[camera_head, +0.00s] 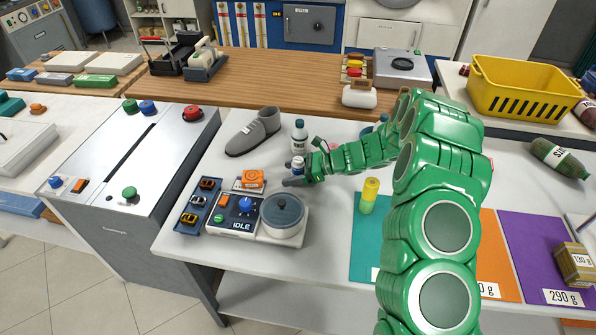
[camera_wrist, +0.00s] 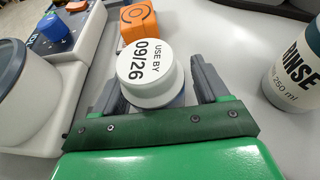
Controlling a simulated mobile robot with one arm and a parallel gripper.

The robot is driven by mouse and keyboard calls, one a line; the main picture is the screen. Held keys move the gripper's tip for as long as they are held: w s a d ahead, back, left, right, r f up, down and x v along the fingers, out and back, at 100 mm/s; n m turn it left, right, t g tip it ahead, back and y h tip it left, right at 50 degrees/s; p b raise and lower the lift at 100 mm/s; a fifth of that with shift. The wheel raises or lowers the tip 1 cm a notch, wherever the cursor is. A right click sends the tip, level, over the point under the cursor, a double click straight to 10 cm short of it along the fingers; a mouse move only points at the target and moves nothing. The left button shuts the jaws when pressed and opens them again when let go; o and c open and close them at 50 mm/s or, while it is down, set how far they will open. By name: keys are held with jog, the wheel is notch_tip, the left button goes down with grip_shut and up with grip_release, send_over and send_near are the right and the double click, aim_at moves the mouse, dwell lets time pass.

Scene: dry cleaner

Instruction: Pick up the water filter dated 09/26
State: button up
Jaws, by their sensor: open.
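The water filter (camera_wrist: 150,70) has a round white cap reading "USE BY 09/26" and a bluish body below it. In the wrist view it stands between the two dark fingers of my gripper (camera_wrist: 158,75), which are apart. I cannot tell whether either finger touches it. In the head view the filter (camera_head: 298,163) is small, at the tip of my green arm, and my gripper (camera_head: 296,178) partly hides it. It appears to stand on the white table.
A white "RINSE" bottle (camera_wrist: 300,75) stands right of my gripper in the wrist view. An orange block (camera_wrist: 137,20) is just beyond the filter. A device marked "IDLE" with a grey-lidded pot (camera_head: 283,215) is close by. A grey shoe (camera_head: 252,132) lies behind.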

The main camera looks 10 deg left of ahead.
jog(key=c, duration=1.1)
